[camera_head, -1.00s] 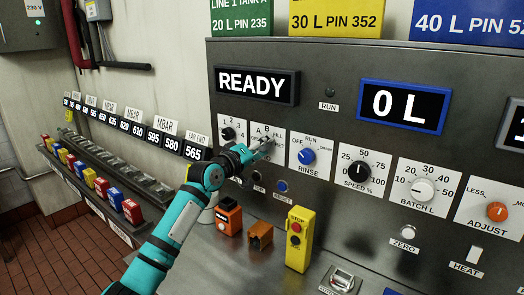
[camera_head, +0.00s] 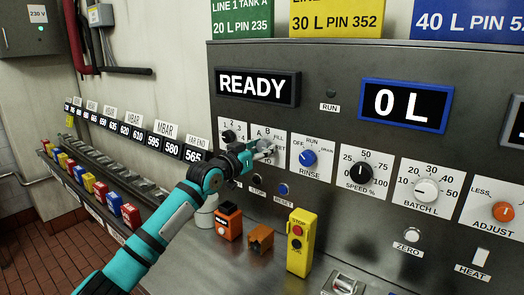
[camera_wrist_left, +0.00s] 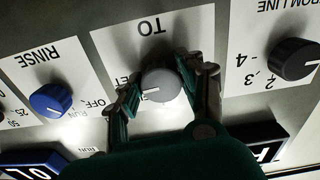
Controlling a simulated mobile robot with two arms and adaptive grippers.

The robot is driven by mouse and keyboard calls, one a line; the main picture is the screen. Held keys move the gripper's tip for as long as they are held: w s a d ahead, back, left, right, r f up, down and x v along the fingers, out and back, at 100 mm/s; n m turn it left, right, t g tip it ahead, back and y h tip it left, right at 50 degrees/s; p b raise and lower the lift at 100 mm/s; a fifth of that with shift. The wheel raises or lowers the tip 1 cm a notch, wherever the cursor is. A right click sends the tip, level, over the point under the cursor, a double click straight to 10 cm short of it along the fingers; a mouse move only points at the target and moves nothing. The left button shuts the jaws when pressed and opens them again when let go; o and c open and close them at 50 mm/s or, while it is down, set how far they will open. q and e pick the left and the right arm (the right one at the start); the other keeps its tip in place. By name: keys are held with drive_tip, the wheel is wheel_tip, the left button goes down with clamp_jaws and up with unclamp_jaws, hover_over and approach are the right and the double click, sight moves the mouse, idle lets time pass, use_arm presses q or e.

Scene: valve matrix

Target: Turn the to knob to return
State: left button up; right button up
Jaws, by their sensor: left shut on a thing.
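The grey TO knob (camera_wrist_left: 160,86) sits on a white plate (camera_wrist_left: 138,30) and shows upside down in the left wrist view. Its white pointer line points left there, near a partly hidden label ending in "ET". My left gripper (camera_wrist_left: 165,85) has one finger on each side of the knob and is shut on it. In the head view my left gripper (camera_head: 268,152) is at the TO plate (camera_head: 266,134) and mostly covers the knob. Labels A, B and FILL show above it. My right gripper is not in view.
The blue RINSE knob (camera_head: 308,157) and the FROM LINE knob (camera_wrist_left: 294,58) flank the TO plate. The READY display (camera_head: 252,87) is above. A yellow STOP box (camera_head: 300,243) and orange blocks (camera_head: 229,222) stand on the ledge below.

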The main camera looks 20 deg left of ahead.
use_arm(q)
drive_tip(key=shift+f+m, duration=0.3)
drive_tip(key=shift+m, duration=0.3)
drive_tip(key=o, duration=1.1)
drive_tip(key=shift+r, duration=0.2)
drive_tip(key=shift+o, duration=0.2)
drive_tip(key=shift+s, duration=0.1)
drive_tip(key=v, duration=1.2)
